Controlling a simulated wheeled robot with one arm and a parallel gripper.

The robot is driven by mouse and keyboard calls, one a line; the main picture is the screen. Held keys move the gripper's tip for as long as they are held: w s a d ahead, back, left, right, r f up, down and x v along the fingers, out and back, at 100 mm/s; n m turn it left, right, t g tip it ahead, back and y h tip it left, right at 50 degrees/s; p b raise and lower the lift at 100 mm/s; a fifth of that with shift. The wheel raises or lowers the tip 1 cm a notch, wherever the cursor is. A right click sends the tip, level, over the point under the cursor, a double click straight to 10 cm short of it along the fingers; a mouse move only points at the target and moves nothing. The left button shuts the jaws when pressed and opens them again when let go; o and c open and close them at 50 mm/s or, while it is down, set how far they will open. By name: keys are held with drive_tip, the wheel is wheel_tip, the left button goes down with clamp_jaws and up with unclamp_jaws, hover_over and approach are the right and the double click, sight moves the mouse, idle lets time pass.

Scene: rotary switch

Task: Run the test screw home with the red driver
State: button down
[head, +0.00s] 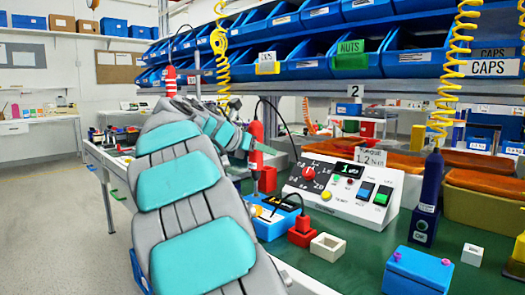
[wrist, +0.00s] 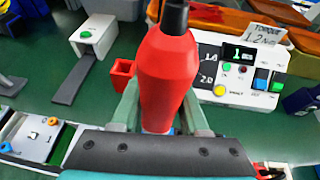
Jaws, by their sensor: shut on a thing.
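The red driver (head: 257,145) is upright in my gripper (head: 246,147), above the green bench. In the wrist view the red driver (wrist: 166,75) fills the middle, with a finger of my gripper on each side of its lower body. Its tip is hidden behind my gripper there. In the head view a dark cable runs up from its top. I cannot make out the test screw in either view. The control box (head: 345,188) stands to the right of the driver, with a red dial (head: 309,174) and a lit display (head: 351,169) reading 1 and more, blurred.
A torque card (head: 370,157) reading 1.2 stands on the control box. A blue box (head: 272,219), a red block (head: 301,232) and a white square holder (head: 327,247) stand in front. A blue driver (head: 428,195) stands at right. Another red driver (head: 170,80) hangs behind my arm.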

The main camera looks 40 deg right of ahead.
sight(262, 133)
drive_tip(key=shift+r, duration=0.15)
wheel_tip(262, 133, up, 4)
drive_tip(key=p, duration=0.6)
drive_tip(key=shift+r, duration=0.15)
idle(0.3)
